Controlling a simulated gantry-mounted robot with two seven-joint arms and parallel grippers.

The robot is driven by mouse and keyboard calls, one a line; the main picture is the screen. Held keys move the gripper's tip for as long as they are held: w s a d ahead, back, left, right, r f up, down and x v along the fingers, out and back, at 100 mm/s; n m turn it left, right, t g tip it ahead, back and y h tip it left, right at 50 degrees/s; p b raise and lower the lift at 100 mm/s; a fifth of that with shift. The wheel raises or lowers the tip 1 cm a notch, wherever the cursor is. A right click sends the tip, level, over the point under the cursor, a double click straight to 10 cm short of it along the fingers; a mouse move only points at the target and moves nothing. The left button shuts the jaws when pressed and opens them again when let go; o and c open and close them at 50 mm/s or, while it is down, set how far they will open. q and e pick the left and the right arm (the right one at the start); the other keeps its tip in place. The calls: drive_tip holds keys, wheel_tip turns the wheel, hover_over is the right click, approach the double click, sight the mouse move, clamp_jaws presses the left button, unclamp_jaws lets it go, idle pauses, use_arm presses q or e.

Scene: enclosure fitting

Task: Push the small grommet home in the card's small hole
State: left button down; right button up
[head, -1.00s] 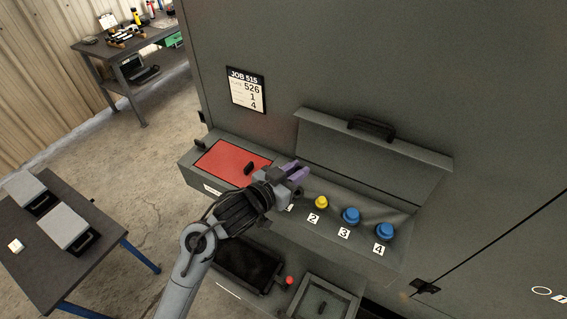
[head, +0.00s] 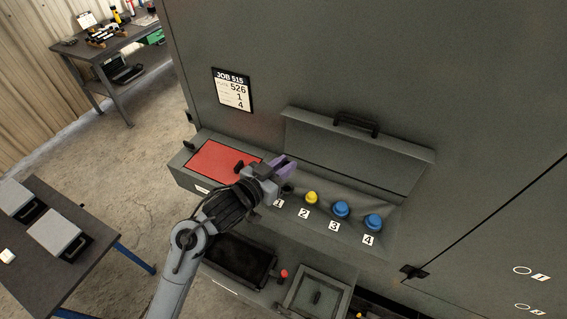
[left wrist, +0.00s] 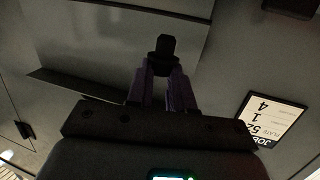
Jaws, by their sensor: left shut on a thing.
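My left gripper (head: 286,166), with purple fingers, is above the sloped panel near the label 1. In the left wrist view its fingers (left wrist: 163,90) are shut on a small black grommet (left wrist: 162,48), which stands out past the fingertips. In the head view the fingers largely hide the grommet. A dark spot shows just above the label 1, and I cannot tell whether it is a hole or a part. The job card (head: 232,91) on the wall reads JOB 515, 526, 1, 4; it also shows upside down in the left wrist view (left wrist: 271,117). My right gripper is out of view.
A yellow plug (head: 311,198) sits at 2, blue plugs at 3 (head: 340,208) and 4 (head: 373,222). A raised lid (head: 352,160) stands behind them. A red plate (head: 222,161) lies left of the gripper. A side table (head: 95,270) holds grey boxes.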

use_arm(q)
drive_tip(key=shift+f+b, duration=1.35)
drive_tip(key=shift+f, duration=1.45)
drive_tip(key=shift+p, duration=0.45)
drive_tip(key=shift+p, duration=0.35)
drive_tip(key=shift+p, duration=0.35)
drive_tip(key=shift+f, duration=0.2)
drive_tip(key=shift+f+b, duration=0.75)
drive_tip(key=shift+f, duration=0.8)
